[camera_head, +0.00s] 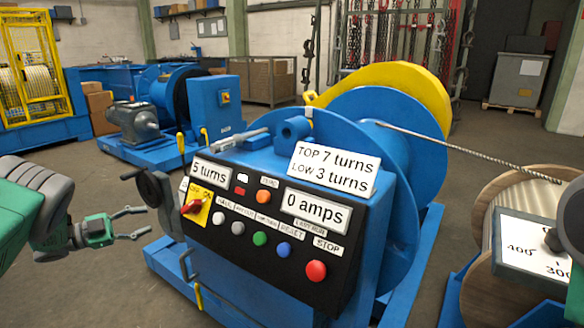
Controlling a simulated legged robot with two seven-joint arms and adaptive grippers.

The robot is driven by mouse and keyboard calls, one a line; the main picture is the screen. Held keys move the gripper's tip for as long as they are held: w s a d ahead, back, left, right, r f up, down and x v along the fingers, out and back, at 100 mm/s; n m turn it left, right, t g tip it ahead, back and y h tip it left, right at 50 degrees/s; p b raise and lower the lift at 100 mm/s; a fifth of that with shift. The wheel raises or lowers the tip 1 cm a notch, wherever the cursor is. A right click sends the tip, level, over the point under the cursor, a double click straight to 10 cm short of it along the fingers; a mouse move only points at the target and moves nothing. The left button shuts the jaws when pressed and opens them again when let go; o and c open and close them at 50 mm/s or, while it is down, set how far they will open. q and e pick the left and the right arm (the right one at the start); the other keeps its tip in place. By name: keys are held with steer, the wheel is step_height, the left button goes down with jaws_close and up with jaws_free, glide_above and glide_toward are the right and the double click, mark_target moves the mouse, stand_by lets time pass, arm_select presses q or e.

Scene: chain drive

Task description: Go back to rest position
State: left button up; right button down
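My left gripper (143,221) comes in from the left, green and grey. Its two thin fingers are spread apart with nothing between them. It hangs in the air to the left of the blue winch machine (285,140), near the machine's black handwheel (158,195); I cannot tell the exact gap. My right gripper is not in view; dark and green parts at the right edge look like my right arm. The control panel (245,225) has a red-and-yellow switch (193,206), several coloured buttons, and displays reading "5 turns" (209,172) and "0 amps" (316,209).
A sign (333,168) on the machine reads "TOP 7 turns LOW 3 turns". A cable (450,145) runs right from the drum to a wooden spool (500,210) with a white label. More blue machinery (170,110) stands behind. Grey floor (90,290) is clear at lower left.

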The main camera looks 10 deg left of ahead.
arm_select(q)
steer(key=s+d+f+n+g+y+p, duration=0.1)
steer(key=s+d+f+n+y+p, duration=0.7)
steer(key=d+f+n+y, duration=0.5)
steer(key=s+d+n+g, duration=0.1)
steer(key=s+d+g, duration=0.2)
steer(key=s, duration=0.7)
steer(key=s+d+n+g+p, duration=0.1)
steer(key=s+d+g, duration=0.3)
steer(key=s, duration=0.7)
steer(key=s+d+n+g+p, duration=0.1)
steer(key=s+d+g, duration=0.2)
steer(key=s, duration=0.8)
steer(key=shift+s+d+r+n+g, duration=0.25)
steer(key=shift+d+r+n+g, duration=0.05)
steer(key=shift+d, duration=0.35)
steer(key=shift+w, duration=0.1)
